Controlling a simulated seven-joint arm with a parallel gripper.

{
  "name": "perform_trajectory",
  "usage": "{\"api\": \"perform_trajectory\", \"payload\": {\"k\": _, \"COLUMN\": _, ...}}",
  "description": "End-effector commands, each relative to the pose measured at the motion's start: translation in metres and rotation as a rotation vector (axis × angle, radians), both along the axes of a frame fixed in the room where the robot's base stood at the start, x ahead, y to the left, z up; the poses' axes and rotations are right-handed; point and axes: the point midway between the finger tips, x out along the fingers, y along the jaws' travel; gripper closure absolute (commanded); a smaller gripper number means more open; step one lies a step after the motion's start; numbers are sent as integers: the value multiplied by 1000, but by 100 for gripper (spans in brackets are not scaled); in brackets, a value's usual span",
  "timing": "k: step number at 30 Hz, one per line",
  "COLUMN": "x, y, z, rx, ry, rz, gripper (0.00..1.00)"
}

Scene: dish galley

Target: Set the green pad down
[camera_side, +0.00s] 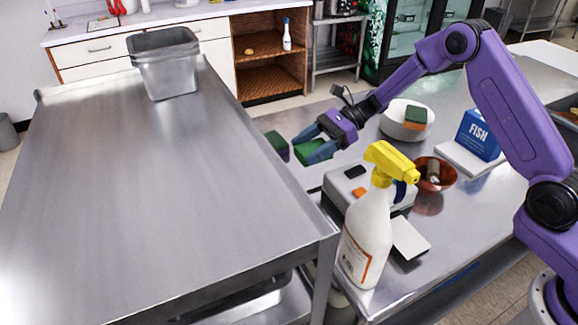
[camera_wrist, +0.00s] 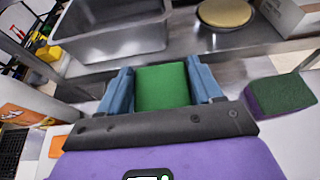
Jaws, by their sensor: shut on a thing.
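My gripper (camera_side: 312,146) is shut on the green pad, with one blue finger on each side of it. The green pad (camera_wrist: 162,87) shows flat and bright green between the fingers in the wrist view. In the side view the pad (camera_side: 304,152) is partly covered by a finger. I cannot tell whether it touches the counter below. A second sponge, dark green on top and purple below, (camera_side: 277,145) lies just left of my gripper in the side view. In the wrist view this sponge (camera_wrist: 280,95) is at the right, apart from my fingers.
A steel table (camera_side: 150,180) with a grey bin (camera_side: 165,66) stands left and is mostly bare. On the counter are a spray bottle (camera_side: 368,240), a grey device (camera_side: 345,184), a reddish bowl (camera_side: 449,183), a white bowl (camera_side: 392,128) holding a sponge, and a blue box (camera_side: 480,136).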

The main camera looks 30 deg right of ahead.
Motion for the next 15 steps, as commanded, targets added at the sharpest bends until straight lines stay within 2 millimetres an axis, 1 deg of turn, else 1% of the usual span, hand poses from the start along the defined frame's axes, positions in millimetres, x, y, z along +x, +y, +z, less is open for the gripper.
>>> {"api": "perform_trajectory", "payload": {"k": 4, "x": 20, "y": 8, "z": -10, "rx": 0, "ry": -1, "rz": 3, "gripper": 63}}
{"api": "perform_trajectory", "payload": {"k": 6, "x": 27, "y": 11, "z": -22, "rx": -1, "ry": 1, "rz": 3, "gripper": 63}}
{"api": "perform_trajectory", "payload": {"k": 12, "x": 47, "y": 18, "z": -47, "rx": 0, "ry": 0, "rz": 3, "gripper": 63}}
{"api": "perform_trajectory", "payload": {"k": 15, "x": 54, "y": 21, "z": -56, "rx": 0, "ry": 1, "rz": 2, "gripper": 63}}
